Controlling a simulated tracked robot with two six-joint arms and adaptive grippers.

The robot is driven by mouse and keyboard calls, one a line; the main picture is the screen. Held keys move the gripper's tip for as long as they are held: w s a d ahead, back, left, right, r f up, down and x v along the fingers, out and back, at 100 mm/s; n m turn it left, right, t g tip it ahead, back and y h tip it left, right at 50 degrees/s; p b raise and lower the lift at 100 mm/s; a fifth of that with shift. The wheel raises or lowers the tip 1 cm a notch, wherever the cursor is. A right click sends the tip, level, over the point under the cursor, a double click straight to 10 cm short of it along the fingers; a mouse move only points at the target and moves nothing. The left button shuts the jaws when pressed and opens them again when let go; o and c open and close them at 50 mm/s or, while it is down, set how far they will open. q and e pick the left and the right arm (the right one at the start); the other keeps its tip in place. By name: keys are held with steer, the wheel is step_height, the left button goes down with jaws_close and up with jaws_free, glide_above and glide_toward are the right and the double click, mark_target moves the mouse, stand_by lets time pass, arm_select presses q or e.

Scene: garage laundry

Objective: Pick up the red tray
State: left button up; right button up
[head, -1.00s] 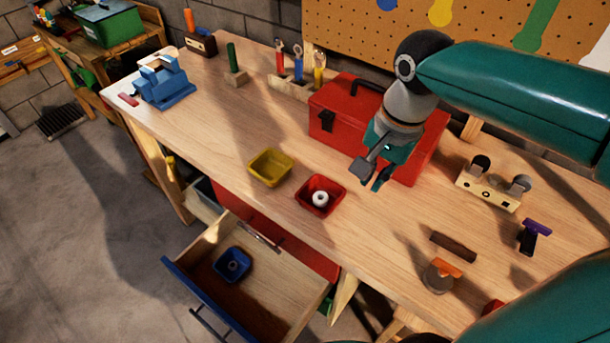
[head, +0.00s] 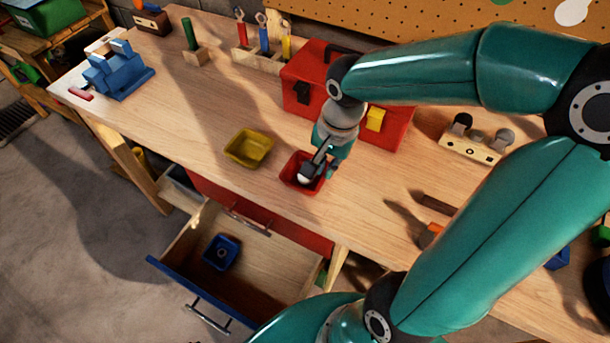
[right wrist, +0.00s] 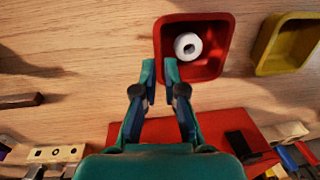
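The red tray (head: 289,171) is a small square bin on the workbench, with a white ring-shaped piece (right wrist: 188,46) inside it. My right gripper (head: 319,171) is pointed down at the tray's right side in the head view and hides part of it. In the right wrist view the tray (right wrist: 224,45) is at the top centre. The two fingertips (right wrist: 159,70) are apart with a narrow gap, close to the tray's near left corner. I cannot tell whether they touch its wall. My left gripper is not in view.
A yellow tray (head: 248,147) stands left of the red one. A red toolbox (head: 388,137) stands close behind my right gripper. Below the bench edge, an open drawer (head: 268,262) holds a blue tray (head: 222,252). Bare bench lies around the red tray's front.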

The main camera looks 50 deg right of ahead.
mark_target(323, 179)
steer(key=shift+w+a+f, duration=0.1)
steer(key=shift+w+f, duration=0.05)
steer(key=shift+f, duration=1.25)
steer(key=shift+w+a+f, duration=0.1)
steer(key=shift+f, duration=1.3)
jaws_close()
steer(key=shift+d+r, duration=0.1)
